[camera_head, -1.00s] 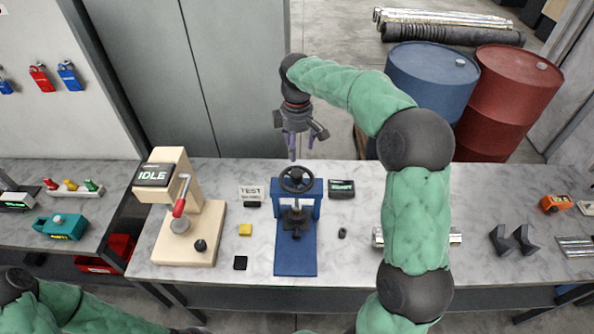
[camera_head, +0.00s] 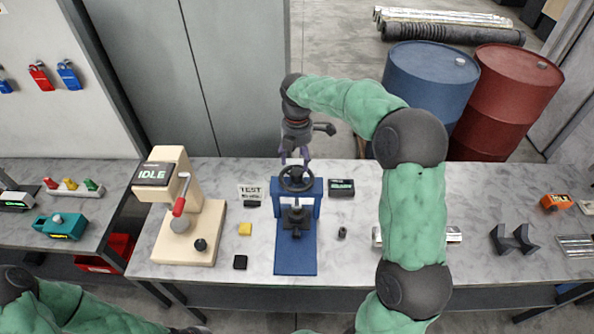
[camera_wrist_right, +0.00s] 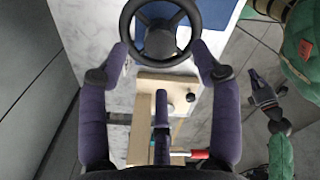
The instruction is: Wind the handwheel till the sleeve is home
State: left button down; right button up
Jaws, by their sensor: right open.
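The black handwheel (camera_head: 297,179) sits on top of a blue press (camera_head: 296,258) on the marble bench. My right gripper (camera_head: 296,156) is open just above and behind the wheel, fingers pointing down. In the right wrist view the handwheel (camera_wrist_right: 160,30) lies ahead of and between the two spread purple fingers, and contact cannot be made out. Dark parts (camera_head: 296,215) sit in the press below the wheel; I cannot tell which one is the sleeve.
A wooden stand with an IDLE display (camera_head: 152,175) and red-handled lever is left of the press. A small dark display box (camera_head: 341,187) stands right of it. Blue and red barrels (camera_head: 503,104) stand behind the bench.

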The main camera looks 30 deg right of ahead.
aim_at(297, 171)
notch_tip(297, 171, down, 6)
jog(key=shift+r, duration=0.1)
dwell(0.4)
jog(key=c, duration=1.1)
